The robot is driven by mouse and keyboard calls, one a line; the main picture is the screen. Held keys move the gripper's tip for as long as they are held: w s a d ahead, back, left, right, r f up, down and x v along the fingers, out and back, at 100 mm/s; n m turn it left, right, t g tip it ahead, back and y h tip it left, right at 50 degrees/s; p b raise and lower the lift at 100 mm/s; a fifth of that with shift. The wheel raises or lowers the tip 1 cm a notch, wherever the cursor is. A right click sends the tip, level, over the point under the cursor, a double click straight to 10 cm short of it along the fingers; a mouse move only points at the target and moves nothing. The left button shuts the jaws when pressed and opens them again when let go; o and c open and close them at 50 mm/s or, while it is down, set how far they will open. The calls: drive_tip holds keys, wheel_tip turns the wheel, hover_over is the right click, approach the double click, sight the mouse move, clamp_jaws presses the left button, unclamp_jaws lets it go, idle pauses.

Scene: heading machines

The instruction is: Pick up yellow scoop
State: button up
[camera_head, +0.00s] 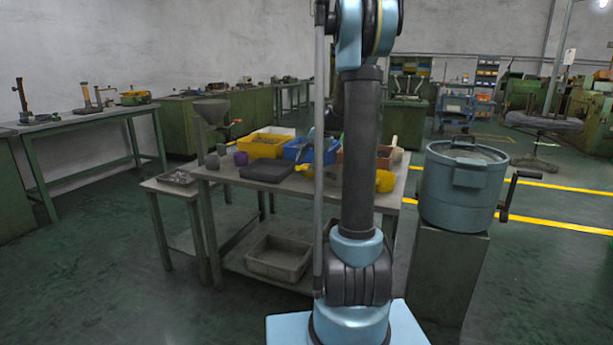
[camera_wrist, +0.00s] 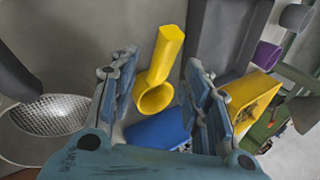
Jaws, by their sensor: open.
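The yellow scoop (camera_wrist: 165,60) lies on the grey tabletop in the wrist view, its handle pointing up and its round open cup nearer me. My gripper (camera_wrist: 158,68) is open in the wrist view, with one finger to each side of the scoop. The fingers appear apart from it, and their height above it is hard to tell.
A blue bin (camera_wrist: 158,131), a yellow bin (camera_wrist: 252,93) and a dark flat tray (camera_wrist: 230,35) lie near the scoop. A perforated metal bowl (camera_wrist: 50,114) is at the left. In the head view a large blue pot (camera_head: 462,187) stands right of the table (camera_head: 225,177).

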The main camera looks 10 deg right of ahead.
sight(302, 169)
drive_tip(key=shift+x, duration=2.6)
drive_tip(key=shift+c, duration=0.5)
clamp_jaws()
